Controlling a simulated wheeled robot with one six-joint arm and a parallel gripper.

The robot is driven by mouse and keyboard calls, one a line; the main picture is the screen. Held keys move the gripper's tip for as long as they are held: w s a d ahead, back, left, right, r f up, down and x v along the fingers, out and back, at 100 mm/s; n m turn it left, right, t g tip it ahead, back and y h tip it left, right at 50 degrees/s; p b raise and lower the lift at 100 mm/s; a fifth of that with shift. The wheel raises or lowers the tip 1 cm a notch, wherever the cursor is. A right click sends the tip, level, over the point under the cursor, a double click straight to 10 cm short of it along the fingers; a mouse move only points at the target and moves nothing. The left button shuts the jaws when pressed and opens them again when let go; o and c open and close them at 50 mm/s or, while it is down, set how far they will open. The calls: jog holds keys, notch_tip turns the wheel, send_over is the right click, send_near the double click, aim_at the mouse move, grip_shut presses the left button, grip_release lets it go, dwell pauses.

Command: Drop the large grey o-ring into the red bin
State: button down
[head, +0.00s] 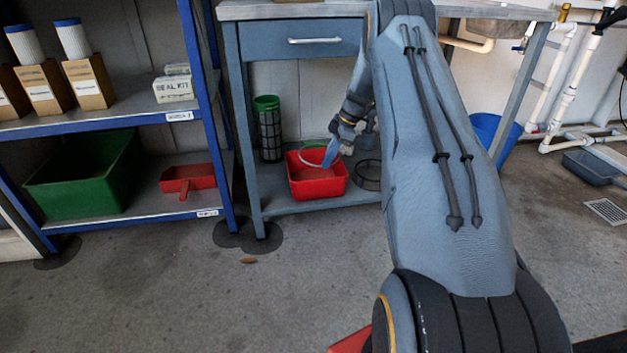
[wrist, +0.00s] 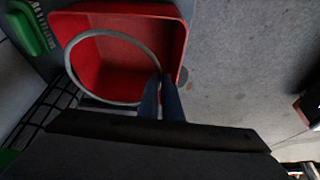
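The large grey o-ring (wrist: 98,32) hangs over the red bin (wrist: 170,36) in the wrist view, its far part over the bin's opening and its lower edge past the near rim. My gripper (wrist: 162,82) has its two blue fingers close together on the ring's right side, shut on it. In the head view the red bin (head: 318,188) stands on the bench's lower shelf, and my gripper (head: 330,156) points down over its right side. Only a pale arc of the o-ring (head: 303,161) shows there. Whether the ring touches the bin is unclear.
A black mesh cylinder with a green top (head: 268,130) stands left of the bin. A dark wire basket (head: 369,174) is at its right. The bench drawer (head: 300,41) and worktop are above. A blue shelf rack (head: 205,130) stands left. The front floor is mostly clear.

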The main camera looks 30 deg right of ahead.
jog(key=shift+f+b, duration=0.45)
jog(key=shift+f, duration=0.7)
jog(key=c, duration=1.9)
grip_release()
jog(key=shift+o, duration=0.2)
jog(key=s+d+r+p, duration=0.2)
jog(key=d, duration=0.4)
jog(key=s+d+r+p, duration=0.2)
jog(key=s+d+p, duration=0.1)
jog(key=d, duration=0.4)
jog(key=shift+r+p, duration=0.3)
jog(key=shift+r, duration=0.05)
jog(key=shift+a, duration=0.1)
